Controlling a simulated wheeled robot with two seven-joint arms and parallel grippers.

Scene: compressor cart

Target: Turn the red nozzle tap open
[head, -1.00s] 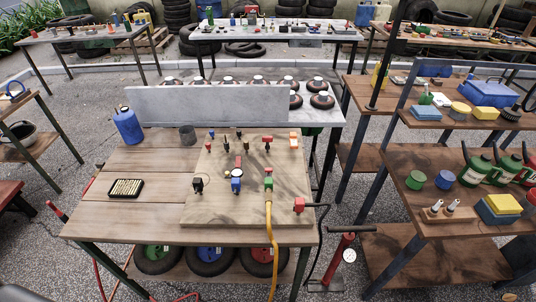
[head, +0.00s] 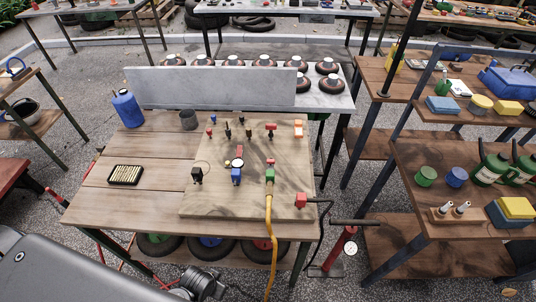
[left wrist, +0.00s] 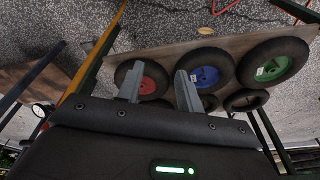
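A wooden board (head: 225,205) on the workbench carries several small coloured fittings. A larger red tap-like fitting (head: 271,127) stands near its back right. A small red fitting (head: 210,132) is at the back left, and a red piece (head: 270,162) is above a green fitting (head: 270,175) with a yellow hose. I cannot tell for sure which one is the nozzle tap. My left arm enters the head view at the bottom left, in front of the bench. In the left wrist view my left gripper (left wrist: 158,86) is open and empty, its fingers apart. My right gripper is not in view.
A red block (head: 301,200) with a black hose is at the board's right edge, beside a red pump (head: 341,250). A grey upright panel (head: 210,88) stands behind the bench. Wheels with red (left wrist: 147,85) and blue (left wrist: 205,77) hubs lie below it.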

